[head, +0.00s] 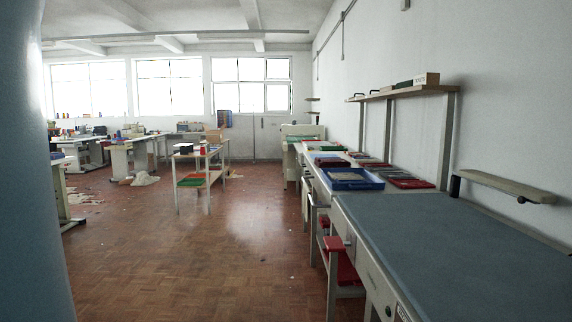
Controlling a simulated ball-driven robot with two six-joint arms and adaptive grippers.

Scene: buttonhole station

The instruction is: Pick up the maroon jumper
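Several folded dark red or maroon garments lie flat on the long bench (352,205) along the right wall. The nearest maroon folded garment (408,183) is right of a blue tray (352,180). Another dark red folded one (375,165) lies just beyond the tray, and a further one (330,162) is farther back. They are small in this view, so I cannot tell which is the maroon jumper. Neither of my grippers is in view.
The parquet floor (190,265) between is mostly clear. Cloth (143,179) lies on the floor farther back.

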